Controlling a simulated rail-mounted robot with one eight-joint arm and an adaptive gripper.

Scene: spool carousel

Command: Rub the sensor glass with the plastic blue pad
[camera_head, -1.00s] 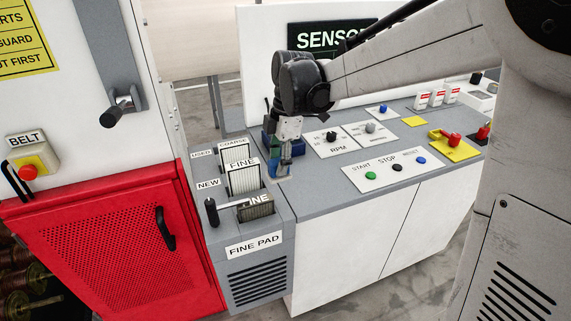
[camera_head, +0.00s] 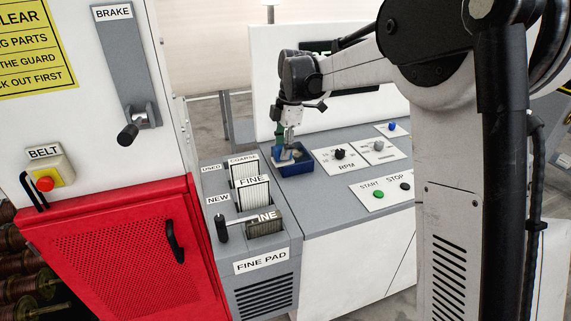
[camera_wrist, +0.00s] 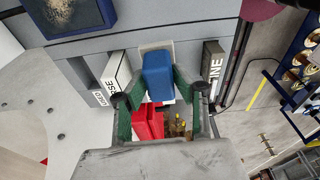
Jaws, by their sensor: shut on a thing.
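My gripper (camera_head: 288,150) shows in the head view in front of or above a dark blue tray on the grey bench; the exact gap is unclear. In the wrist view its green fingers (camera_wrist: 155,92) are shut on a blue pad (camera_wrist: 158,76), one on each side. The dark blue tray (camera_head: 293,170) also shows at the upper left of the wrist view (camera_wrist: 98,26), apart from the pad, with speckled brown matter inside. I cannot make out the sensor glass in either view.
The pad box (camera_head: 265,244) with labelled slots and a black lever (camera_head: 222,229) stands nearer the camera. A red mesh door (camera_head: 120,250) and brake handle (camera_head: 128,134) are at the left. The bench carries an RPM panel (camera_head: 347,168) and buttons (camera_head: 378,195).

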